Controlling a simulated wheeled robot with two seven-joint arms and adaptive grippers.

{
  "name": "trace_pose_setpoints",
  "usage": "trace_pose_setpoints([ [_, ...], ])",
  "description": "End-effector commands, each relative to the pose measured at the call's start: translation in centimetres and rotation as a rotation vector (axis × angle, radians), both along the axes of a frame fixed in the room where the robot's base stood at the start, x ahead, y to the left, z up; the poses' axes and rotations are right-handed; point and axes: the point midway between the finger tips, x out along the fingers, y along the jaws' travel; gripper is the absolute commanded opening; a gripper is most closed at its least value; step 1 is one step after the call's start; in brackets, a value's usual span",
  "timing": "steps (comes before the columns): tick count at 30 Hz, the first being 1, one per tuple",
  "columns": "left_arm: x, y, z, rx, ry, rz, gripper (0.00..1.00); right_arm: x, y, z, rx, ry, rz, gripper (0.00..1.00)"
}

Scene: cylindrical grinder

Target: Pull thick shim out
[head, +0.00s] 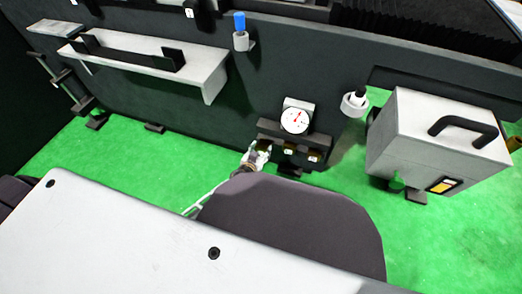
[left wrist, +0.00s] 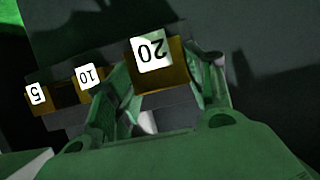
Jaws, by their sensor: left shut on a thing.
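The thick shim, a brass block with a white tag marked 20 (left wrist: 158,70), sits in the dark shim rack (head: 268,127) below a dial gauge. In the left wrist view it is between the two fingers of my left gripper (left wrist: 166,78), which is shut on it. In the head view my left gripper (head: 260,152) covers most of this shim at the rack's left end. The 10 shim (left wrist: 88,80) and the 5 shim (left wrist: 37,96) sit beside it in the rack. They also show in the head view. My right gripper is not in view.
The dial gauge (head: 295,120) stands right above the rack. A grey box with a black handle (head: 425,150) is at the right. A light shelf (head: 205,75) juts from the dark machine front at upper left. Green floor (head: 90,160) is open below the machine at left.

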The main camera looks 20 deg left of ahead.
Motion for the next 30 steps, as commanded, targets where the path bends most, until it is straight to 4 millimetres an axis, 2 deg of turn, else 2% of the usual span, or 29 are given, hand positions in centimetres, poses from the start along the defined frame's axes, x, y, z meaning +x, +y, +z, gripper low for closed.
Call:
trace_pose_setpoints([
  [1,-0.3,-0.1,-0.2,-0.001,0.004,-0.002,0.1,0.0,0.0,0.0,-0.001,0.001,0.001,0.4],
  [2,-0.3,-0.1,-0.2,-0.001,0.004,-0.002,0.56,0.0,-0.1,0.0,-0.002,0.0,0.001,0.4],
  [6,-0.2,-0.1,-0.2,0.0,0.004,-0.001,0.74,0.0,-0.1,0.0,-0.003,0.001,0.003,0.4],
  [20,-0.3,0.0,-0.1,0.0,0.003,0.0,0.75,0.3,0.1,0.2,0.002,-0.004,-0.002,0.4],
  [30,-1.9,0.0,0.5,-0.001,0.004,0.0,0.75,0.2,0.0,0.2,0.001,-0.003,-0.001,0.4],
])
